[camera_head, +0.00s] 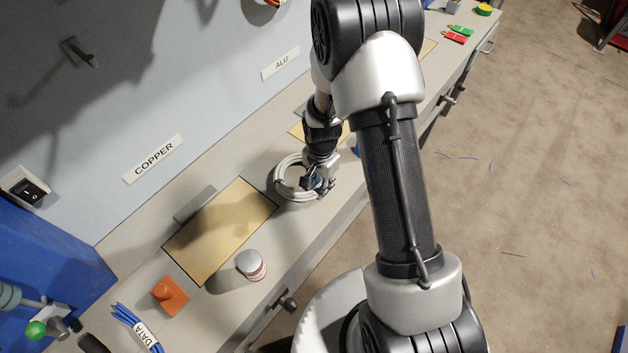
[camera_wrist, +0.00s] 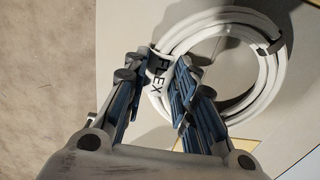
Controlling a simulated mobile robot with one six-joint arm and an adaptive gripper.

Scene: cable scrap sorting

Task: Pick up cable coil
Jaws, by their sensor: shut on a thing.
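A white-grey cable coil (camera_head: 284,180) lies on the bench, just right of a tan mat, in the head view. In the wrist view the coil (camera_wrist: 269,79) shows as a wide ring with a dark tie on its right and a label reading FLEX on its left side. My gripper (camera_head: 318,185) is at the coil's right side in the head view. In the wrist view its two fingers (camera_wrist: 155,82) close around the coil's strands at the FLEX label. The fingers hide part of the coil. I cannot tell whether the coil touches the bench.
A tan mat (camera_head: 222,228) lies under the COPPER sign (camera_head: 153,159). A small can (camera_head: 251,265), an orange object (camera_head: 170,295) and a blue cable bundle marked DATA (camera_head: 137,328) are near the bench's front left. The ALU sign (camera_head: 280,63) is on the wall behind.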

